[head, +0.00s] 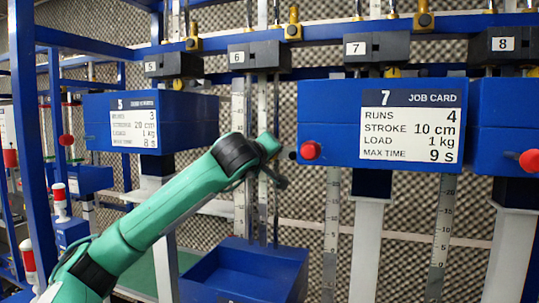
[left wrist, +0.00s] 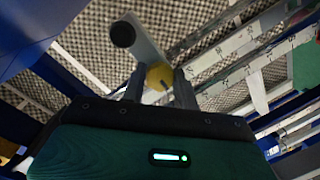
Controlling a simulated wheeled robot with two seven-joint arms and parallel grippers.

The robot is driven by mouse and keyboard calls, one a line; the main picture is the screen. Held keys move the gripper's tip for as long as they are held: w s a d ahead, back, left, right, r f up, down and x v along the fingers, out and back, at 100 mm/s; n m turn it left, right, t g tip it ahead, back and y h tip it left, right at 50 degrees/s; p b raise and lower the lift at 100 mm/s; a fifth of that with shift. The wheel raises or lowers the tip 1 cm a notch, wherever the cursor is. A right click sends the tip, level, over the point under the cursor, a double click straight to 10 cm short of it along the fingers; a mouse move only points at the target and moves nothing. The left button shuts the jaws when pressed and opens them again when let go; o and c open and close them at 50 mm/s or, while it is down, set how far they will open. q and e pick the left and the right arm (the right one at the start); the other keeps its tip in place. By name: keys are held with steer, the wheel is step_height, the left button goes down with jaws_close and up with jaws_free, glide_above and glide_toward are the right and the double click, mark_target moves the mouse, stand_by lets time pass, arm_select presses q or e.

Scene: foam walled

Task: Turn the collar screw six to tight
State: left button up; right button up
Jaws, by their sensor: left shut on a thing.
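A yellow knob (left wrist: 157,74) shows between the two dark fingers of my left gripper (left wrist: 160,90) in the left wrist view. I take it as the collar screw of station six; the fingers are shut on it. A pale bar with a round black end (left wrist: 123,34) runs up and left behind the knob. In the head view my green left arm reaches in front of station six, below its number 6 block (head: 259,55). The left gripper itself is small and dark there, and the screw is hidden, so its tightness cannot be told. My right gripper is not in view.
A blue box with job card 7 (head: 412,128) and a red button (head: 310,150) stand close right of my left wrist. The box with card 5 (head: 134,120) is on the left. A blue open tray (head: 250,262) lies below. Upright scales (head: 331,235) stand nearby.

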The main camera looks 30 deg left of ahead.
arm_select(q)
steer(key=shift+a+m+t+y+p, duration=0.25)
steer(key=shift+m+y, duration=0.4)
steer(key=shift+m, duration=3.4)
steer(key=shift+d+m+t+y+p, duration=0.25)
steer(key=shift+m+y, duration=0.4)
steer(key=shift+m, duration=3.4)
steer(key=shift+a, duration=0.1)
steer(key=o, duration=0.8)
steer(key=shift+c, duration=0.2)
steer(key=shift+o, duration=1)
steer(key=shift+f, duration=0.1)
